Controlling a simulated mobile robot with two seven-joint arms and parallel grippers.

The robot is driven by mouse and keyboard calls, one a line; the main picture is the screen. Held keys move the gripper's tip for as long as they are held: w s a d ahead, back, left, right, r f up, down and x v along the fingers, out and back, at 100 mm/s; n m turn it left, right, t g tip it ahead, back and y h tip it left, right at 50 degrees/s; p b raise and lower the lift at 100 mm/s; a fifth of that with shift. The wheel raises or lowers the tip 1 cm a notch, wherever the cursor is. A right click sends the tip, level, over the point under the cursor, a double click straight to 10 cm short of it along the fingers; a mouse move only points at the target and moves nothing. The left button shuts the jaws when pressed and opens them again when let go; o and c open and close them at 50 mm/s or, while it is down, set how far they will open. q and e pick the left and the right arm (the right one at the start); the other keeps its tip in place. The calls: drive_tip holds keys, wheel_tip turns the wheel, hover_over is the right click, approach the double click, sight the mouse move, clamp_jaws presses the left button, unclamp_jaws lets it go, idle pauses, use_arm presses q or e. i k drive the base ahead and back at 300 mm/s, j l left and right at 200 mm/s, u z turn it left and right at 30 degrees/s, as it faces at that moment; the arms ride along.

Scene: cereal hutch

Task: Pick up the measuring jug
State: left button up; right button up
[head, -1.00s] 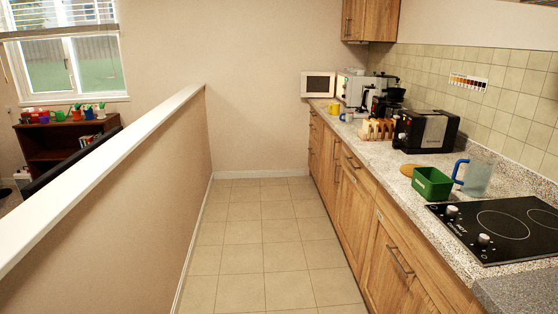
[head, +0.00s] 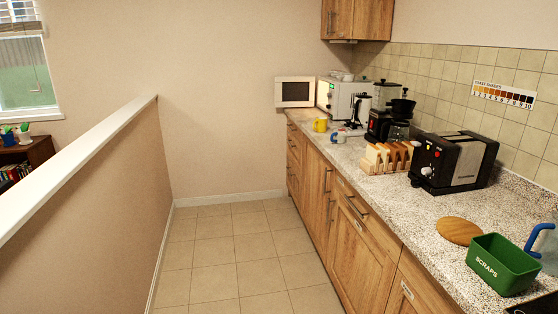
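The measuring jug (head: 537,240) is at the right edge of the head view, on the speckled countertop behind the green scraps bin (head: 503,266). Its blue handle shows and faces left; most of its clear body is cut off by the picture edge. Neither my left nor my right gripper is in view.
A round wooden board (head: 459,231) lies left of the bin. A black toaster (head: 454,163), a toast rack (head: 388,158), a coffee maker (head: 390,117) and a yellow mug (head: 320,125) stand farther along the counter. The tiled floor (head: 228,250) between half wall (head: 105,225) and cabinets is clear.

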sight(340, 134)
drive_tip(key=i+j+z, duration=0.2)
drive_tip(key=i+z, duration=0.2)
drive_tip(key=i, duration=0.15)
drive_tip(key=i+j+z, duration=0.35)
drive_tip(key=i, duration=0.2)
drive_tip(key=i+j+z, duration=0.1)
drive_tip(key=z, duration=0.3)
drive_tip(key=i+j+z, duration=0.1)
drive_tip(key=j+z, duration=0.15)
drive_tip(key=z, duration=0.2)
drive_tip(key=j+z, duration=0.2)
drive_tip(key=z, duration=0.2)
drive_tip(key=j+z, duration=0.25)
drive_tip(key=j, duration=0.3)
drive_tip(key=j+z, duration=0.25)
drive_tip(key=j, duration=0.3)
